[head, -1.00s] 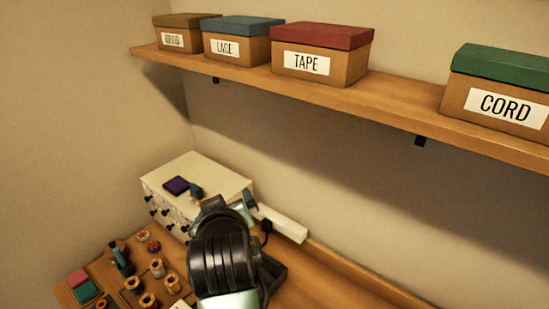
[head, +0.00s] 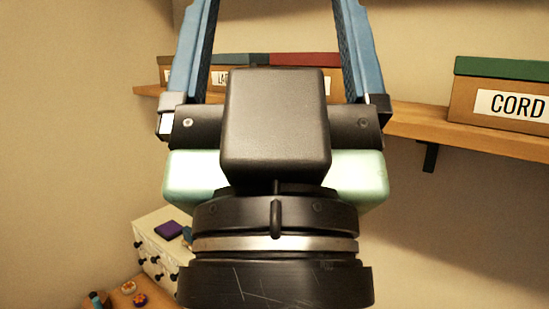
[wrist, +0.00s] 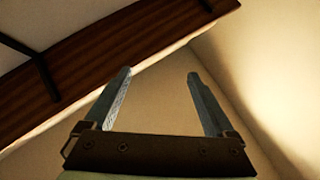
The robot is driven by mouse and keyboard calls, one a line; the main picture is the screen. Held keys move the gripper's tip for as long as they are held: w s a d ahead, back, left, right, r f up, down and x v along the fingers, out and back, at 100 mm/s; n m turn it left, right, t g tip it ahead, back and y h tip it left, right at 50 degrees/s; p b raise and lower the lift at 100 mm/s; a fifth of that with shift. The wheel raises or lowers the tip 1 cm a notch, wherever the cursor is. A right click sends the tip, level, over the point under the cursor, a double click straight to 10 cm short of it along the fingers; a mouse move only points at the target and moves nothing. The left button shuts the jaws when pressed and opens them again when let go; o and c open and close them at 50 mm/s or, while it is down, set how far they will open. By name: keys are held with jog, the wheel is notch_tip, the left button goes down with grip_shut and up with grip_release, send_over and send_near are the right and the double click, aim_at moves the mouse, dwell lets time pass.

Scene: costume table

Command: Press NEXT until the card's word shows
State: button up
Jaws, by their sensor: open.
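My gripper (head: 275,8) is raised close in front of the head camera, open and empty. Its two blue fingers point up and apart, with their tips cut off by the top edge. In the wrist view my gripper (wrist: 159,73) shows both fingers spread with nothing between them. I see no NEXT button, no card and no display with a word in either current view. My wrist and gripper body hide much of the middle of the head view.
A wooden shelf (head: 410,122) bears labelled boxes, including the green-lidded CORD box (head: 510,100); others are partly hidden. Its underside (wrist: 95,60) fills the wrist view's upper left. A pale drawer cabinet (head: 148,228) with a purple item (head: 168,230) stands lower left, beside spools (head: 140,299).

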grip_shut()
dwell(1.4)
